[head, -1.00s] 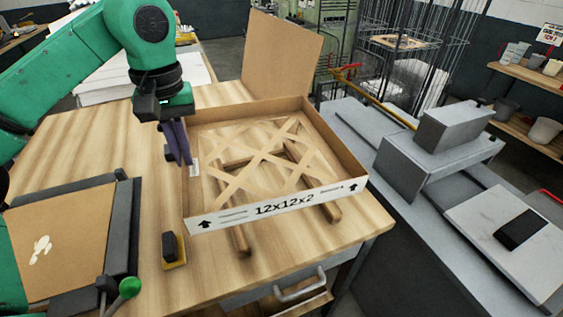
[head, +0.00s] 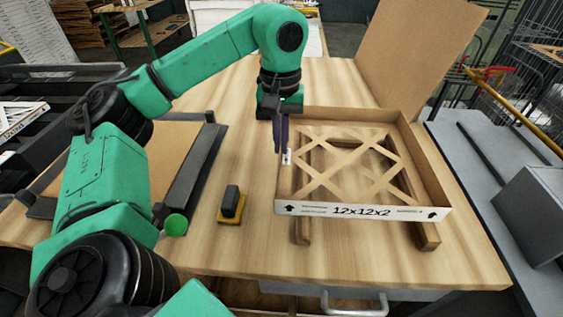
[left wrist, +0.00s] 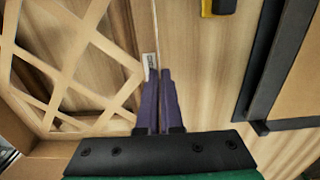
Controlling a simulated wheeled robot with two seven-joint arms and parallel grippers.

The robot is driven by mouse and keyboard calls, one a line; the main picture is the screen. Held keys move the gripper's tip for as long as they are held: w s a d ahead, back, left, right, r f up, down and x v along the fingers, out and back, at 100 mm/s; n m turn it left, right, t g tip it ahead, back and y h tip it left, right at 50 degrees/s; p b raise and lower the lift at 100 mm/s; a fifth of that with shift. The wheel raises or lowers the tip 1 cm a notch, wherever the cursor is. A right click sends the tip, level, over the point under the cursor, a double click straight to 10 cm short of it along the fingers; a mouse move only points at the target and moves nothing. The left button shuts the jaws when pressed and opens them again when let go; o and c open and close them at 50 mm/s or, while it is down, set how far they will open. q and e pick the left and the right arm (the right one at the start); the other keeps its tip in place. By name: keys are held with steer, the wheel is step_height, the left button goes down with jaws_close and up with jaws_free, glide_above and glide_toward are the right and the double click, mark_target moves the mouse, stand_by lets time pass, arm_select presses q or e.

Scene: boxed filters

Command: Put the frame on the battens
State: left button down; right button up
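The frame (head: 362,210) is a shallow cardboard tray with a lattice inside and "12x12x2" on its front wall. Two wooden battens, left (head: 302,231) and right (head: 426,236), stick out under its front edge and show through the lattice. The frame looks level over them; whether it touches them is hard to tell. My left gripper (head: 282,148) points down at the frame's left wall. In the left wrist view its purple fingers (left wrist: 160,100) are close together on either side of that wall, beside a small white label. My right gripper is not in view.
A black block on a yellow base (head: 231,204) stands left of the frame. Further left lies a brown panel with dark rails (head: 190,175). A tall cardboard sheet (head: 420,55) stands behind the frame. A grey bench (head: 480,180) is on the right.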

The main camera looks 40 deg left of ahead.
arm_select(q)
steer(key=f, duration=0.3)
steer(key=shift+s, duration=0.2)
steer(key=shift+w+f, duration=0.2)
steer(key=shift+f, duration=0.35)
steer(key=c, duration=1.1)
jaws_free()
steer(key=shift+s, duration=0.1)
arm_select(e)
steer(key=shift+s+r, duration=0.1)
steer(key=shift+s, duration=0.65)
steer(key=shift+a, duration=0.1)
